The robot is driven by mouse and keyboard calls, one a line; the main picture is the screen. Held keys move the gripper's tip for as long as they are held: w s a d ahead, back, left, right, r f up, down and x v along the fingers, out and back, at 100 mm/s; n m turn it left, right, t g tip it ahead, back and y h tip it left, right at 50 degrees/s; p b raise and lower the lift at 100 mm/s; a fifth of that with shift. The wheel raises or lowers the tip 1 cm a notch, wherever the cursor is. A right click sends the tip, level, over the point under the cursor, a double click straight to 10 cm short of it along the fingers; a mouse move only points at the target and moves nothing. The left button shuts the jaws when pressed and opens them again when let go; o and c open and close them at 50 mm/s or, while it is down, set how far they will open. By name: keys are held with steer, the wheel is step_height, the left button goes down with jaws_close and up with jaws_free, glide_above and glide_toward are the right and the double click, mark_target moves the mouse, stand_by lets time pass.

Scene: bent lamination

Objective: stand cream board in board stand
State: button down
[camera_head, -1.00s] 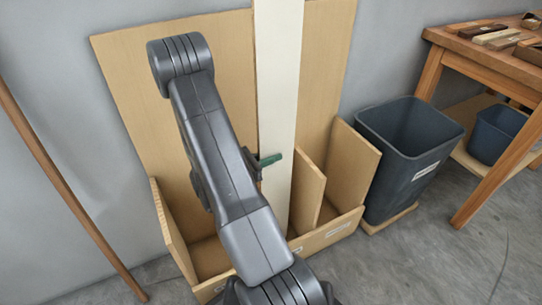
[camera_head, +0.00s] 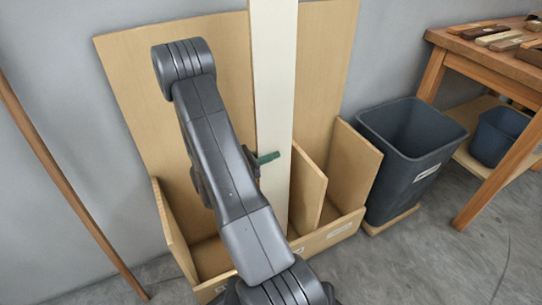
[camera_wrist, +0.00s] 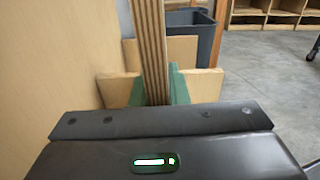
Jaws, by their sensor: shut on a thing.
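The cream board (camera_head: 273,110) stands upright in the head view, in front of the stand's tall back panel, its top cut off by the picture edge. My gripper (camera_head: 266,158) is shut on it, a green finger pad showing across its face. In the wrist view my gripper (camera_wrist: 158,88) has the layered edge of the cream board (camera_wrist: 149,40) between its green pads. The wooden board stand (camera_head: 345,232) has low dividers and a front rail. The board's lower part runs down left of a divider; its bottom end is hidden, so I cannot tell whether it rests on the stand's floor.
A dark bin (camera_head: 408,165) stands right of the stand. A wooden workbench (camera_head: 480,62) with small pieces on top is at the far right. A thin wooden strip (camera_head: 62,175) leans on the wall at the left. Grey floor is free at the lower right.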

steer(key=shift+w+a+r+p, duration=0.15)
steer(key=shift+w+a, duration=0.2)
steer(key=shift+w, duration=0.25)
steer(key=shift+w+a+f+p, duration=0.15)
steer(key=shift+w+a, duration=0.2)
steer(key=shift+w, duration=0.25)
steer(key=shift+r, duration=0.1)
steer(key=c, duration=1.3)
jaws_free()
steer(key=shift+s, duration=0.1)
steer(key=p+v, duration=0.2)
steer(key=v, duration=1.2)
steer(key=shift+p, duration=0.4)
steer(key=shift+d, duration=0.1)
